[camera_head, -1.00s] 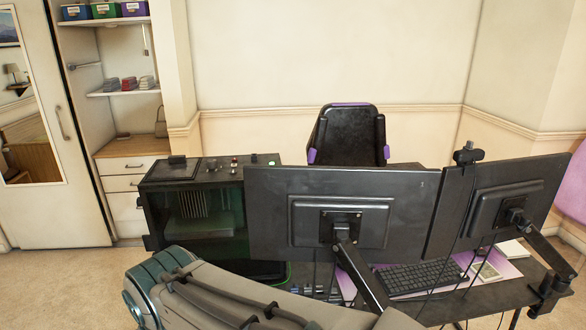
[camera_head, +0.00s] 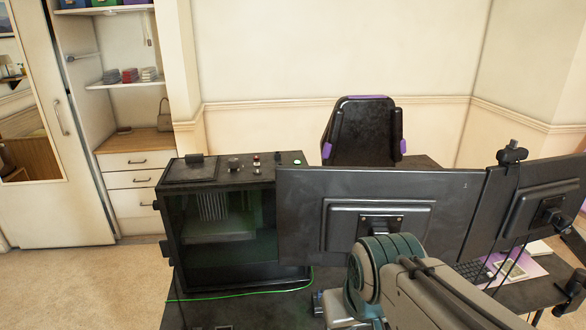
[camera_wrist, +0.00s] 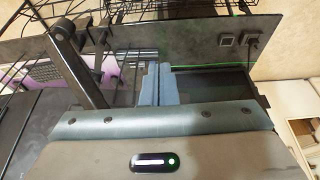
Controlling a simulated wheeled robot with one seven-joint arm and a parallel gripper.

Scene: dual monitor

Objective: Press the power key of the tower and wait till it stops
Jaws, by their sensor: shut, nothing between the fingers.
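The black tower (camera_head: 225,225) stands on the left end of the desk in the head view, with a dark see-through side panel. Its top carries a dark round knob (camera_head: 234,163), a small red-and-white part (camera_head: 256,161) and a green-lit round key (camera_head: 297,162). Which of these is the power key is not marked. My gripper (camera_wrist: 157,72) shows its blue-grey fingers shut and empty in the wrist view, pointing over the dark desk. The tower's top is not recognisable in the wrist view.
Two monitors (camera_head: 375,215) stand right of the tower, close behind my arm. A green cable (camera_head: 240,295) runs along the tower's foot. A black chair (camera_head: 362,135) is behind the desk.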

